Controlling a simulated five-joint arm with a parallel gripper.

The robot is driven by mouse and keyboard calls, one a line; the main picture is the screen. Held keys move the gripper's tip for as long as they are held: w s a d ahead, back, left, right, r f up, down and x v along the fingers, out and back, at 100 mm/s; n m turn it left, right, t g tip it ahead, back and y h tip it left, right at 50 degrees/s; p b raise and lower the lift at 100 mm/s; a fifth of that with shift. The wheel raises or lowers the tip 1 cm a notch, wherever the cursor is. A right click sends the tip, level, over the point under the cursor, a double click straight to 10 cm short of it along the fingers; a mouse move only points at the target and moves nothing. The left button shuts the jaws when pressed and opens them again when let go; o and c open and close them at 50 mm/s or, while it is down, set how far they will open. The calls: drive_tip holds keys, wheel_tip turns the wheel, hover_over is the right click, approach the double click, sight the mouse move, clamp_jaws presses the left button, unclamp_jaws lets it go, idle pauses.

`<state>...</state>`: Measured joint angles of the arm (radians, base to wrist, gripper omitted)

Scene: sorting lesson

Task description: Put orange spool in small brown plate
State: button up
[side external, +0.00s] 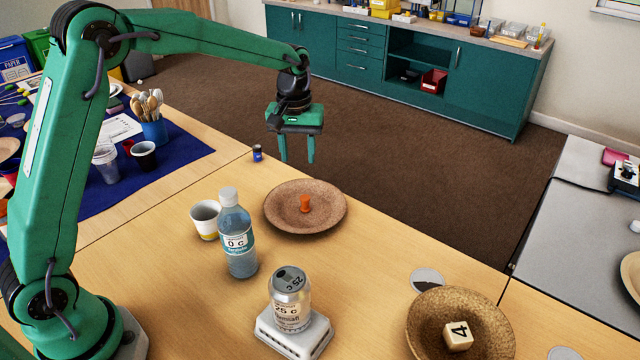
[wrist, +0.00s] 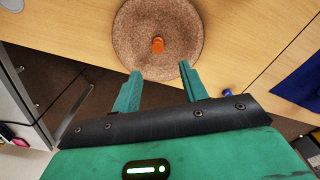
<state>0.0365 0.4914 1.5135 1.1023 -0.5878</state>
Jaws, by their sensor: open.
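The orange spool (side external: 305,204) stands upright on a round brown plate (side external: 280,213) near the table's far edge. The wrist view also shows the spool (wrist: 157,45) near the middle of the plate (wrist: 130,30). My gripper (side external: 297,160) is open and empty, raised above and beyond the plate, apart from the spool. In the wrist view its fingertips (wrist: 160,70) point toward the plate, with the spool ahead between them.
A bottle (side external: 238,240), a cup (side external: 206,219) and a can (side external: 290,298) on a white base stand nearer. Another brown dish (side external: 425,315) holds a numbered cube (side external: 458,335). A small blue item (side external: 257,153) stands near the far edge.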

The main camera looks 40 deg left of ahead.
drive_tip(key=s+r+m+t, duration=0.1)
drive_tip(key=s+r+m, duration=0.1)
drive_tip(key=s+r, duration=0.5)
drive_tip(key=s+a+r+m+t, duration=0.2)
drive_tip(key=s+m+t, duration=0.2)
drive_tip(key=s, duration=1.8)
